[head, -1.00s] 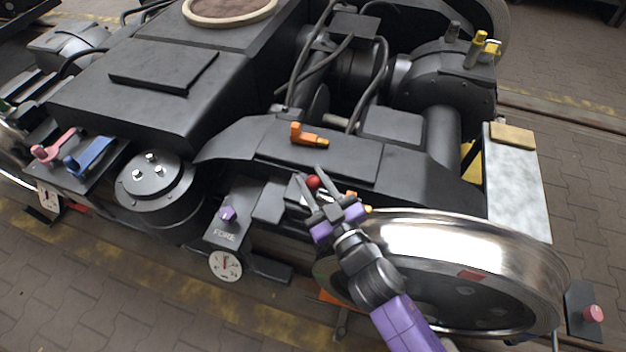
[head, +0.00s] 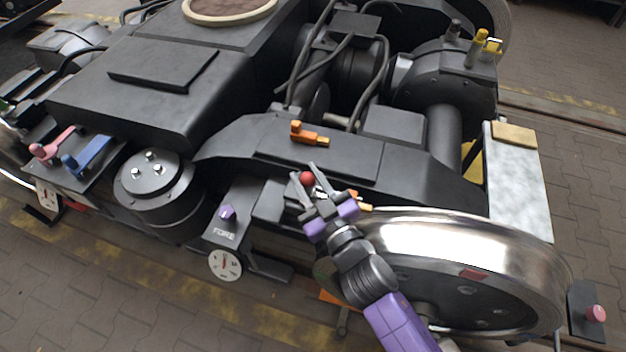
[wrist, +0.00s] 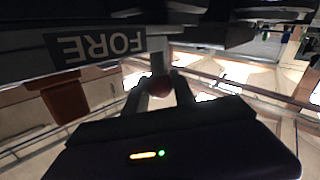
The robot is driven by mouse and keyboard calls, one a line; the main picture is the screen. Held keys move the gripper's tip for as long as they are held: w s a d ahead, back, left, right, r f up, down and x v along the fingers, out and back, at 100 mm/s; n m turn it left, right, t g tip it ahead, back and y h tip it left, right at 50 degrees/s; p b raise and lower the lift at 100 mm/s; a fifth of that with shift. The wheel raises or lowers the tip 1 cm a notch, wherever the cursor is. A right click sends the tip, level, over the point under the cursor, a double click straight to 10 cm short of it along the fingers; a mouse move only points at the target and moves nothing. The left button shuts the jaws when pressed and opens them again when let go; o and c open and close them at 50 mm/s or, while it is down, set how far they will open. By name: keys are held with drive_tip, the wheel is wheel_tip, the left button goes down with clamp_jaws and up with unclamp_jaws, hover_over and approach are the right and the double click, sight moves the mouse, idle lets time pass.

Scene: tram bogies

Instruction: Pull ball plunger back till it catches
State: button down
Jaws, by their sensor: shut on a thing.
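The ball plunger's red ball (head: 307,178) sits between the finger ends of my gripper (head: 306,174) beside the bogie frame, just above the shiny wheel. In the wrist view the dark red ball (wrist: 160,85) shows between the two fingers of my gripper (wrist: 160,88), with a grey stem running up from it. My gripper is shut on the ball. The plunger's catch is not clear in either view.
A shiny wheel (head: 470,240) lies close under my arm. An orange handle (head: 308,134) stands on the frame behind the ball. A purple knob (head: 228,212) on the FORE block and a round gauge (head: 225,265) are to the left.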

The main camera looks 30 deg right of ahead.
drive_tip(key=w+a+b, duration=0.3)
drive_tip(key=shift+w+a+f, duration=0.2)
drive_tip(key=shift+a, duration=0.05)
drive_tip(key=shift+w+a+r, duration=0.2)
drive_tip(key=shift+w+a, duration=0.25)
drive_tip(key=shift+a, duration=0.05)
drive_tip(key=c, duration=1)
unclamp_jaws()
drive_tip(key=shift+c, duration=0.2)
drive_tip(key=s, duration=0.7)
drive_tip(key=shift+s, duration=0.4)
